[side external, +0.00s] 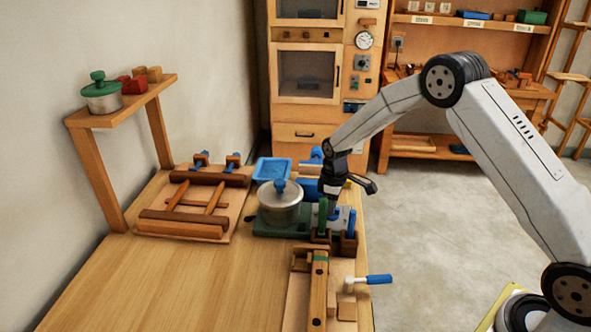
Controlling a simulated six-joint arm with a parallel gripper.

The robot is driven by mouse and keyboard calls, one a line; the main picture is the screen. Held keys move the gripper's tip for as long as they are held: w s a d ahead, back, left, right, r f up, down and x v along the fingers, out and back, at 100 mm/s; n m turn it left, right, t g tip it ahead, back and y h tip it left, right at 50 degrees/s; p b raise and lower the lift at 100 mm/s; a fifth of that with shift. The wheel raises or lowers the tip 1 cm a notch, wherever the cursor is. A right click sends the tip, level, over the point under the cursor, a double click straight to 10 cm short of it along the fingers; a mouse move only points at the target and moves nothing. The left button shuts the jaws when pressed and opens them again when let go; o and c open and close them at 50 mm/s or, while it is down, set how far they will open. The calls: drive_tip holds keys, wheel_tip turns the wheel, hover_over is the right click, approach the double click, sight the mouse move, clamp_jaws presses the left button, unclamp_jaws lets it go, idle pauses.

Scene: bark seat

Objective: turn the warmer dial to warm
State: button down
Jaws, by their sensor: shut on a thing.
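The warmer is a low green base (262,231) on the bench, with a lidded grey pot (282,212) with a blue knob standing on its left part. A light grey plate sits at its right end, and the small blue warmer dial (334,214) shows there. My gripper (332,203) points down over this end and is shut on the dial, just right of the pot. Its fingers hide most of the dial, so the dial's setting and any marks cannot be read.
A blue tray (272,171) lies behind the pot. A wooden frame (193,208) lies left. The bench's front left is clear.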

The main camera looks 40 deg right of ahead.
drive_tip(key=m, duration=1.3)
idle(0.4)
drive_tip(key=c, duration=0.6)
unclamp_jaws()
drive_tip(key=shift+r, duration=0.1)
drive_tip(key=shift+r, duration=3.8)
